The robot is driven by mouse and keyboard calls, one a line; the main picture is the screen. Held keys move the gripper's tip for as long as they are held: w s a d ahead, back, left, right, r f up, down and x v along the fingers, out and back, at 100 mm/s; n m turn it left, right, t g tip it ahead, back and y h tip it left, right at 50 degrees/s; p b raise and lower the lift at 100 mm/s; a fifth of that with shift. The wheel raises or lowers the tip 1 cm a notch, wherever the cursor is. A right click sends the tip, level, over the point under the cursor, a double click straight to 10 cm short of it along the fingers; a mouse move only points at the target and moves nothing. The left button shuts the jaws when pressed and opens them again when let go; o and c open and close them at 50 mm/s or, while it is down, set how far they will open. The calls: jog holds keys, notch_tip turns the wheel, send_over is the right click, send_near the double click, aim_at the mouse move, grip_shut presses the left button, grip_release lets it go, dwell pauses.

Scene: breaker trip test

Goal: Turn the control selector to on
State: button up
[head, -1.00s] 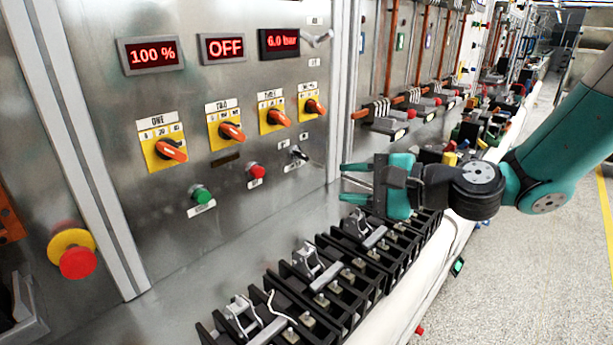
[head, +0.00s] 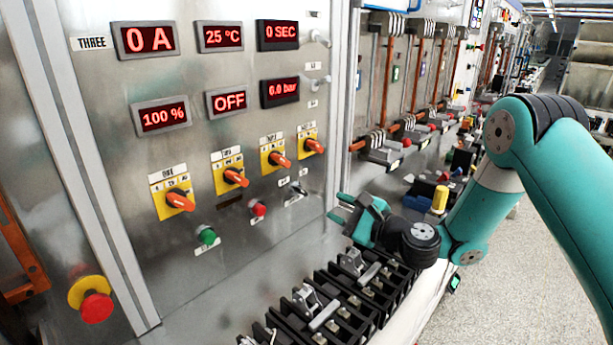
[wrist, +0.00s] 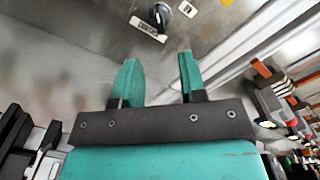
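The control selector (head: 298,188) is a small black knob with a pale handle, low on the right of the metal panel, right of the red button. In the wrist view the black knob (wrist: 160,15) shows at the top edge, with a white label (wrist: 148,28) beside it whose text is blurred. My gripper (head: 340,207) is right of and below the selector, apart from it. In the wrist view its two green fingers (wrist: 157,66) are spread with nothing between them. A display (head: 230,101) on the panel reads OFF.
Several orange rotary switches (head: 236,177) on yellow plates sit above a green button (head: 207,236) and a red button (head: 258,208). A red emergency stop (head: 97,307) is at lower left. Black terminal blocks (head: 345,310) stand below my gripper.

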aim_at(304, 192)
jog(key=p+x, duration=0.5)
jog(key=x, duration=0.5)
jog(key=shift+a+f, duration=0.1)
jog(key=shift+a, duration=0.05)
grip_shut()
